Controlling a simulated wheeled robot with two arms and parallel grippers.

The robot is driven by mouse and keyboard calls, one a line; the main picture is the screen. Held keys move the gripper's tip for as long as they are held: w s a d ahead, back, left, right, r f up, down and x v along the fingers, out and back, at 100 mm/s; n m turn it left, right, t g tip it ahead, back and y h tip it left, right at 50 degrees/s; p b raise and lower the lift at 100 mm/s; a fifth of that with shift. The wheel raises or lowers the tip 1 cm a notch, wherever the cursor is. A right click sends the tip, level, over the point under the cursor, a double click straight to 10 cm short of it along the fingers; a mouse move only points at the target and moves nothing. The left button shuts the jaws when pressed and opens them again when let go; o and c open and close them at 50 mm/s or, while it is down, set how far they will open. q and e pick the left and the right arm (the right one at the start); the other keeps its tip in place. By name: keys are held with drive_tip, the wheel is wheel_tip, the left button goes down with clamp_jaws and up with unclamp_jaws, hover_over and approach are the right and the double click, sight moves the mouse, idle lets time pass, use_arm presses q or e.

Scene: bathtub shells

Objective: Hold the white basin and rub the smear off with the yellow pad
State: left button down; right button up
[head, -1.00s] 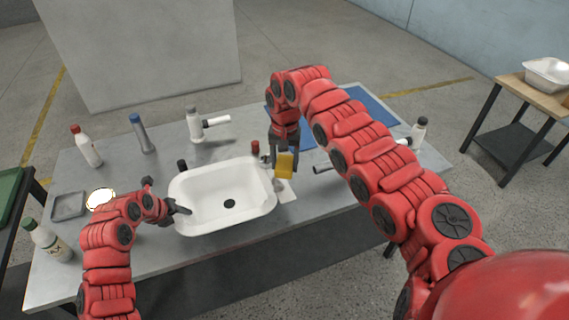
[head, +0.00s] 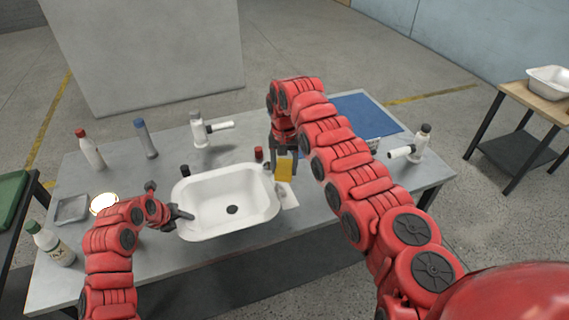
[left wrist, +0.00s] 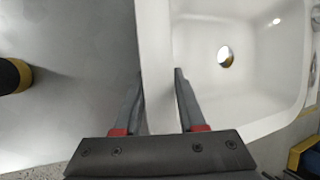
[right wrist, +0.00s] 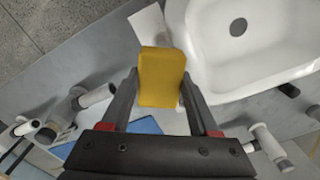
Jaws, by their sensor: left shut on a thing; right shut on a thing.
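The white basin (head: 213,188) lies on the grey table with its open side up and a dark drain hole. My left gripper (head: 182,213) is shut on its left rim; in the left wrist view the fingers (left wrist: 158,88) straddle the basin's wall (left wrist: 155,40). My right gripper (head: 284,158) is shut on the yellow pad (head: 284,171), just off the basin's right end. In the right wrist view the pad (right wrist: 162,77) sits between the fingers, beside the basin's rim (right wrist: 190,55). I cannot make out a smear on the basin.
A white sheet (head: 289,196) lies on the table by the pad. White dispensers (head: 200,130) stand behind the basin and at the right (head: 415,145). Several bottles (head: 90,150) stand at the left, near a grey tray (head: 71,209). The table front is mostly clear.

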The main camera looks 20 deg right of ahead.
sight(288, 173)
wheel_tip(288, 173, down, 6)
drive_tip(key=shift+a+r, duration=0.1)
drive_tip(key=shift+a+f, duration=0.1)
drive_tip(key=shift+f, duration=0.15)
drive_tip(key=shift+c, duration=0.6)
drive_tip(key=a, duration=0.3)
drive_tip(key=shift+s+a+f, duration=0.1)
drive_tip(key=shift+d, duration=1.95)
drive_tip(key=shift+s, duration=0.5)
drive_tip(key=shift+s+a, duration=0.2)
drive_tip(key=shift+a, duration=0.15)
drive_tip(key=shift+s+a, duration=0.1)
drive_tip(key=shift+a, duration=1.4)
drive_tip(key=d, duration=0.3)
drive_tip(key=shift+d, duration=0.15)
drive_tip(key=shift+s+d, duration=0.1)
drive_tip(key=shift+d, duration=0.2)
drive_tip(key=shift+s+a, duration=0.4)
drive_tip(key=shift+s, duration=0.25)
drive_tip(key=shift+a, duration=1.6)
drive_tip(key=shift+w+d, duration=0.1)
drive_tip(key=shift+d, duration=1.75)
wheel_tip(288, 173, up, 2)
drive_tip(key=shift+w+d+r, duration=0.1)
drive_tip(key=shift+w+r, duration=0.05)
drive_tip(key=shift+r, duration=2.95)
